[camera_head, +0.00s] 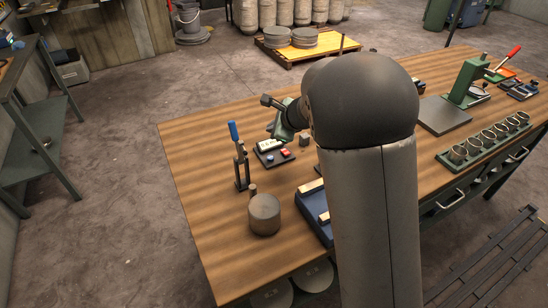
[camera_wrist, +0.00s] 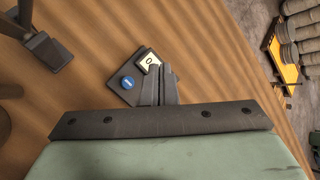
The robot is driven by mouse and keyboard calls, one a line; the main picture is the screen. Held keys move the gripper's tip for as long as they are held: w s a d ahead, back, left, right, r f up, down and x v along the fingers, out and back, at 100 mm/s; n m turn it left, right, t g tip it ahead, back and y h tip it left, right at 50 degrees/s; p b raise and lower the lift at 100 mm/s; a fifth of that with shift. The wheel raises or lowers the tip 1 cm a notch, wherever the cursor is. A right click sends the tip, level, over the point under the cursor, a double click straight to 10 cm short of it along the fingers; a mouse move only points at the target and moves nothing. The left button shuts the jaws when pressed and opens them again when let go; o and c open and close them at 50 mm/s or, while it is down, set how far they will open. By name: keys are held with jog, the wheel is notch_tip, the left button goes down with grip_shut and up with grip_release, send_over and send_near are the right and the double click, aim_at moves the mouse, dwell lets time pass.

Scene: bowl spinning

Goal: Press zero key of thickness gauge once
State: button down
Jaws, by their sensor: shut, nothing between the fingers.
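In the wrist view a small dark unit (camera_wrist: 137,75) lies on the wooden table. The fingers hide part of the unit. In the head view my arm covers much of this area. A dark panel (camera_head: 262,157) with a pale display and red parts shows just below my green gripper body (camera_head: 281,127).
A blue-handled upright tool (camera_head: 240,158) and a grey cylinder (camera_head: 264,214) stand at the left. A blue box (camera_head: 314,214) lies beside my arm. A green press (camera_head: 468,82) and a green tray of cups (camera_head: 484,143) stand right. The table's left end is mostly clear.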

jog(key=shift+f, duration=0.15)
jog(key=b, duration=0.8)
send_over(273, 161)
notch_tip(273, 161, down, 9)
jog(key=shift+r, duration=0.2)
jog(key=shift+f, duration=0.1)
dwell(1.5)
jog(key=shift+f+b, duration=0.3)
jog(key=shift+b, duration=0.1)
jog(key=shift+f+b, duration=0.4)
jog(key=shift+b, duration=0.1)
dwell(0.5)
dwell(0.3)
jog(key=shift+r+p, duration=0.7)
jog(key=shift+r, duration=0.15)
jog(key=shift+r, duration=0.1)
